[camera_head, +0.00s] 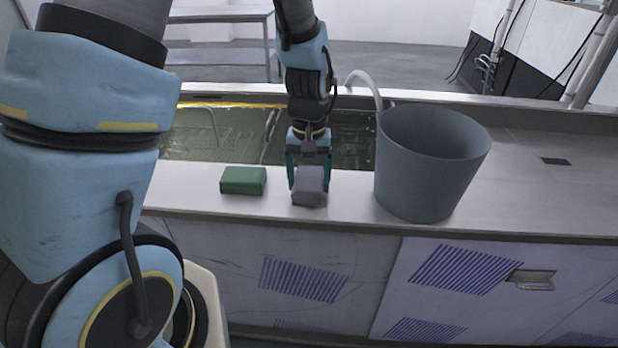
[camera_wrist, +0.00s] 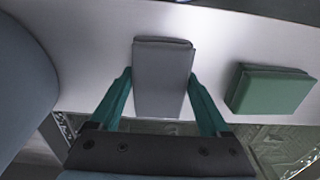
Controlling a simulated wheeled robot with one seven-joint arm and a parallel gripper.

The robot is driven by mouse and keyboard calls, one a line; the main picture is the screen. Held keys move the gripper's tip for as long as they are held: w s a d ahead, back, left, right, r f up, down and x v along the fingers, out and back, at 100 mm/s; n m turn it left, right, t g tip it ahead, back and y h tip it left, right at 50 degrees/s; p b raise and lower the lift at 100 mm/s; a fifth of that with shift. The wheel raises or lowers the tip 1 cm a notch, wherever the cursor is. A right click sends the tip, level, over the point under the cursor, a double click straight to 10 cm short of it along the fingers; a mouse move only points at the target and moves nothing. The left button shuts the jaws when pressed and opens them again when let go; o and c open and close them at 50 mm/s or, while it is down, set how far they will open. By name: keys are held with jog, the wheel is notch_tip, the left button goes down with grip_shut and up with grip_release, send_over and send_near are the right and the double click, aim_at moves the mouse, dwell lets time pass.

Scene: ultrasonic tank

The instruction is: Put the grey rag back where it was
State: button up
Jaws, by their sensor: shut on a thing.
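The grey rag (camera_head: 310,190) is a folded block at the front ledge of the tank, between a green folded rag and a grey bucket. My gripper (camera_head: 308,178) points down over it, with a teal finger on each side. In the wrist view the grey rag (camera_wrist: 163,75) sits between the two fingertips (camera_wrist: 160,80), and the gripper is shut on it. The rag appears at or very near the ledge surface; I cannot tell whether it touches.
The green folded rag (camera_head: 243,181) lies on the ledge to the left; it also shows in the wrist view (camera_wrist: 270,90). The grey bucket (camera_head: 428,165) stands close on the right. The water-filled tank (camera_head: 235,135) lies behind. The counter (camera_head: 540,190) right of the bucket is clear.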

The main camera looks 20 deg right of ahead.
aim_at(309, 179)
jog(key=shift+f, duration=0.2)
jog(key=o, duration=1.3)
jog(key=shift+r, duration=0.1)
notch_tip(309, 179, up, 12)
jog(key=b, duration=0.1)
jog(key=a+f+n, duration=0.1)
jog(key=a, duration=0.7)
jog(key=w+a+f+n+t, duration=0.1)
jog(key=a, duration=0.8)
jog(key=a+f+n, duration=0.1)
jog(key=a, duration=0.7)
jog(key=shift+w+a+f+n+t, duration=0.2)
jog(key=shift+n+t, duration=0.1)
jog(key=shift+n, duration=0.1)
